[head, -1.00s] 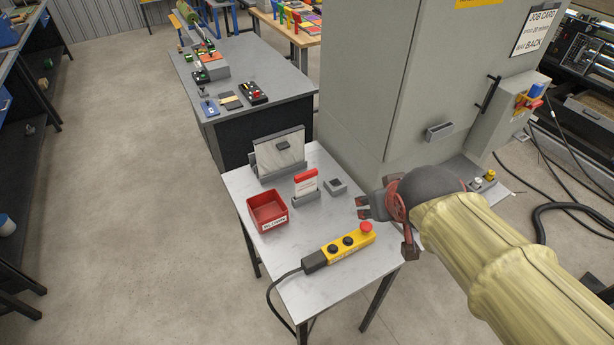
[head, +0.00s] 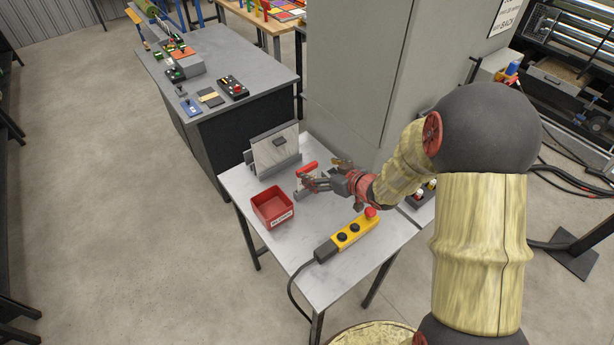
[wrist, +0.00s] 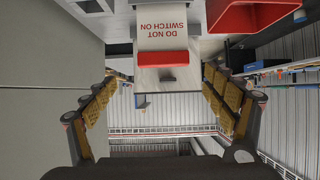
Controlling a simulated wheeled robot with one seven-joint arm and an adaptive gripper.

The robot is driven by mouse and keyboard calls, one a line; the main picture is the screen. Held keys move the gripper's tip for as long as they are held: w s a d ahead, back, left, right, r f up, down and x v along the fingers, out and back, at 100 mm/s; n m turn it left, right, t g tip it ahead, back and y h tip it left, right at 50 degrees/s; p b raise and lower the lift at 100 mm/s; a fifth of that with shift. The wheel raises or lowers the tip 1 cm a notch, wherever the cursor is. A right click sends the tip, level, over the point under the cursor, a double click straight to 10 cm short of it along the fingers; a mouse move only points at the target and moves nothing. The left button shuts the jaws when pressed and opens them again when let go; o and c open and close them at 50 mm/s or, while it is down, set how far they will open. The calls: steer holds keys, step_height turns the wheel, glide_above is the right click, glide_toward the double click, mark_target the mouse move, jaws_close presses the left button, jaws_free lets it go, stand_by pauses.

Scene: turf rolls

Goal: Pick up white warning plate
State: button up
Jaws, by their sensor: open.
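The white warning plate (head: 307,168) has a red top edge and stands upright in a small grey holder on the light table. In the wrist view the warning plate (wrist: 163,20) appears upside down, with red "DO NOT SWITCH ON" lettering. My gripper (head: 318,178) is beside it in the head view and partly hides it. In the wrist view my open gripper (wrist: 162,78) has one finger on each side of the plate's line, with gaps on both sides. I cannot tell whether the plate is fully between the pads.
A red bin (head: 272,206) stands left of the plate on the light table (head: 303,243). A yellow pendant with a red button (head: 354,231) lies in front. A grey stand with a sheet (head: 275,148) is behind. A tall grey cabinet (head: 350,80) rises behind the table.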

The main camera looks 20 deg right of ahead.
mark_target(309, 168)
steer(key=x, duration=0.3)
steer(key=b+x, duration=0.1)
steer(key=x, duration=0.2)
steer(key=shift+s+a+f, duration=0.15)
steer(key=shift+s+f, duration=0.05)
steer(key=shift+s, duration=0.05)
steer(key=shift+c, duration=1.3)
steer(key=shift+r, duration=0.1)
steer(key=c, duration=1)
